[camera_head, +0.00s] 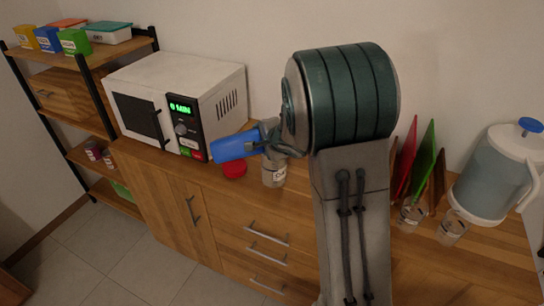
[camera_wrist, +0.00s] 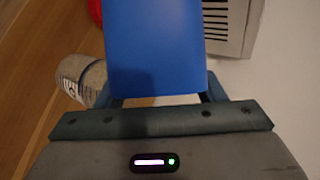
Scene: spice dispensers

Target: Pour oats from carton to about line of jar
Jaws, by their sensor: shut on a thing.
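A blue carton (camera_head: 233,146) is held by my gripper (camera_head: 268,140) and lies tilted nearly on its side above the counter. In the wrist view the carton (camera_wrist: 157,50) fills the space between the fingers of my gripper (camera_wrist: 160,98). A clear jar (camera_head: 273,174) with a pale label stands on the counter just below my gripper; it also shows in the wrist view (camera_wrist: 80,80), to the left of the carton. Its fill level and any line on it are too small to tell. The carton's opening is not clearly visible.
A red lid (camera_head: 234,170) lies on the counter beside the jar. A white microwave (camera_head: 180,100) stands to the left. Two small jars (camera_head: 410,216) and a large pitcher (camera_head: 495,178) stand at the right. A shelf (camera_head: 85,52) holds several boxes at far left.

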